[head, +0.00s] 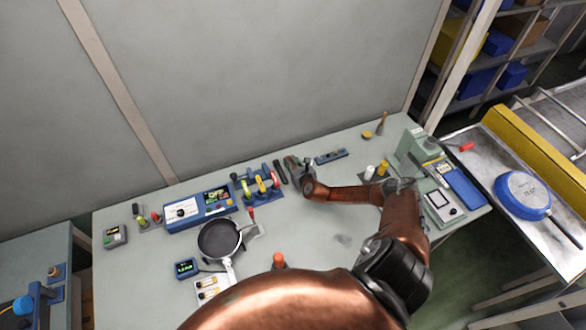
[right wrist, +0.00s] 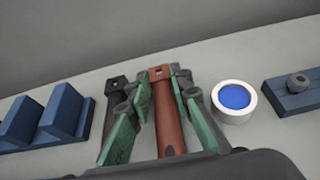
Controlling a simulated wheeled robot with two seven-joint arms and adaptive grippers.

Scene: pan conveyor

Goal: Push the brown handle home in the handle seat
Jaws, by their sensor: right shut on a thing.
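The brown handle (right wrist: 166,115) shows in the right wrist view, a long reddish-brown bar with a square hole near its far end. My right gripper (right wrist: 160,100) is shut on it, its green-padded fingers on either side. In the head view my right gripper (head: 295,172) is at the back of the bench, right of the row of tools, and hides the handle there. I cannot tell whether the handle is lifted. A black pan (head: 217,238) stands at the bench's left middle, with a pale fixture (head: 228,266) at its front. I cannot pick out the handle seat for sure. My left gripper is not in view.
A black handle (right wrist: 115,100) is close left of my fingers. A white ring with a blue centre (right wrist: 235,100) is close on their right, and a blue block (right wrist: 293,98) is beyond. A blue rack (right wrist: 48,122) is at left. An orange-topped object (head: 279,260) stands front centre.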

